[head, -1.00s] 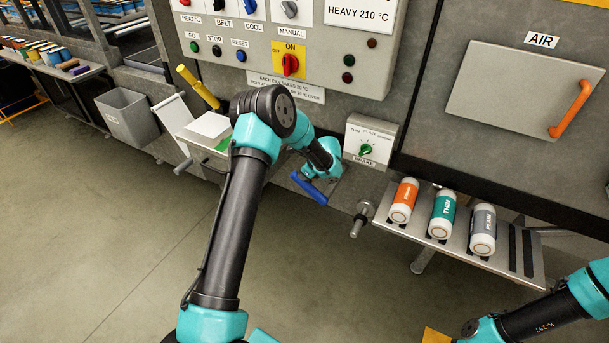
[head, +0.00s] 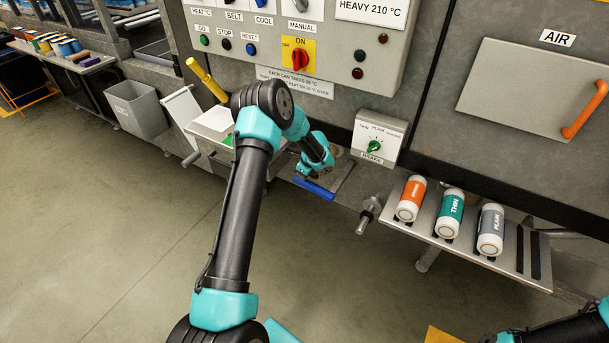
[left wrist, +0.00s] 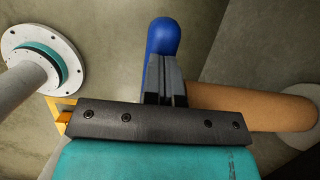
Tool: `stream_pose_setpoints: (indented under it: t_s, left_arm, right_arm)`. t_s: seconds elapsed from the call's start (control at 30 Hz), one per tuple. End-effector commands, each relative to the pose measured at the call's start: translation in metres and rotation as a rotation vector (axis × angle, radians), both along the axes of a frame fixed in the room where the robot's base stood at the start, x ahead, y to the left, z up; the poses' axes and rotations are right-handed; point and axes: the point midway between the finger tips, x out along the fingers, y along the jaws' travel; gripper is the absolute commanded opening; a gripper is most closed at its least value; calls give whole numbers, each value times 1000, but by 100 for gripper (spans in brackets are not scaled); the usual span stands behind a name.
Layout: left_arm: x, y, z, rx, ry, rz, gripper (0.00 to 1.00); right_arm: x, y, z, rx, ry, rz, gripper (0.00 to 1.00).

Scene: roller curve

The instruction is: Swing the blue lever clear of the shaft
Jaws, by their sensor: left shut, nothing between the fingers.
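The blue lever (head: 314,189) lies low in front of the machine, below the brake box, slanting slightly down to the right. My left gripper (head: 304,172) is at the lever, close to its left part; in the head view the arm partly covers this spot. In the left wrist view the fingers (left wrist: 166,82) are shut with nothing between them, and the blue lever (left wrist: 164,36) shows just past their tips. Whether they touch is unclear. A tan cylinder (left wrist: 262,108) runs right behind the fingers; I cannot tell if it is the shaft. My right gripper is out of view.
The brake box (head: 378,137) is right of my left wrist. A metal stub (head: 368,216) sticks out beside a shelf (head: 510,262) with orange, teal and grey cans. A grey bin (head: 138,108) stands at the left. The floor in front is clear.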

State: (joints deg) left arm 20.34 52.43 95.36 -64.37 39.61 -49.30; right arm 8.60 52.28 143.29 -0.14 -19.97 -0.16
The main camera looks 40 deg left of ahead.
Motion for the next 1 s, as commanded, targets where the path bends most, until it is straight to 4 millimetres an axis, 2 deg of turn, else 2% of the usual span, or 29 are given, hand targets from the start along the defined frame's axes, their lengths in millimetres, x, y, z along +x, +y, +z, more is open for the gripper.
stream_pose_setpoints:
  t_s: [0.27,0.8,1.0]
  left_arm:
    - [1,-2,22,1,-3,0,0]
    - [1,-15,119,0,-4,2,0]
    - [1,-18,137,0,-2,2,0]
  right_arm:
    - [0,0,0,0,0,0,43]
    - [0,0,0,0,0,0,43]
    - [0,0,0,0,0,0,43]
